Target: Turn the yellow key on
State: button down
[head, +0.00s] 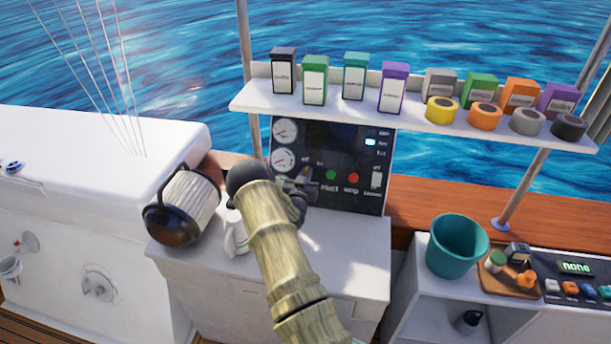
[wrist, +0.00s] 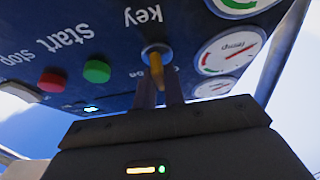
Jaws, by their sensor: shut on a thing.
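The yellow key (wrist: 156,68) sits in its round switch on the dark control panel (wrist: 115,55), under the upside-down word "key" in the wrist view. Part of an "on" label shows beside it. My gripper (wrist: 158,84) is shut on the key, one finger on each side of it. In the head view my gripper (head: 303,183) is at the lower left of the control panel (head: 345,195); my arm and gripper hide the key there. I cannot tell how far the key is turned.
Green (head: 331,174) and red (head: 354,177) buttons sit right of my gripper, gauges (head: 284,132) above left. A white shelf (head: 420,124) with boxes and tape rolls overhangs the panel.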

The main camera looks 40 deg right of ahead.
jog(key=shift+f+m+b, duration=0.15)
jog(key=shift+m+b, duration=0.25)
jog(key=shift+b, duration=0.25)
jog(key=m+g+b, duration=0.1)
jog(key=m+b, duration=0.1)
jog(key=shift+w+f+h+b, duration=0.1)
jog(key=shift+h+b, duration=0.3)
jog(key=m+g+b, duration=0.2)
jog(key=m+b, duration=0.2)
jog(key=shift+m+h+b, duration=0.3)
jog(key=shift+h+b, duration=0.05)
jog(key=shift+h, duration=0.05)
jog(key=m+g+b, duration=0.1)
jog(key=m+b, duration=0.1)
jog(key=m, duration=0.1)
jog(key=shift+a+g+b, duration=0.1)
jog(key=shift+g+b, duration=0.25)
jog(key=shift+g, duration=0.05)
jog(key=m, duration=0.1)
jog(key=m+g+b, duration=0.1)
jog(key=m, duration=0.1)
jog(key=m+b, duration=0.1)
jog(key=shift+r+g, duration=0.25)
jog(key=shift+g, duration=0.05)
jog(key=shift+m+y, duration=0.3)
jog(key=shift+m, duration=0.1)
jog(key=c, duration=1.5)
grip_release()
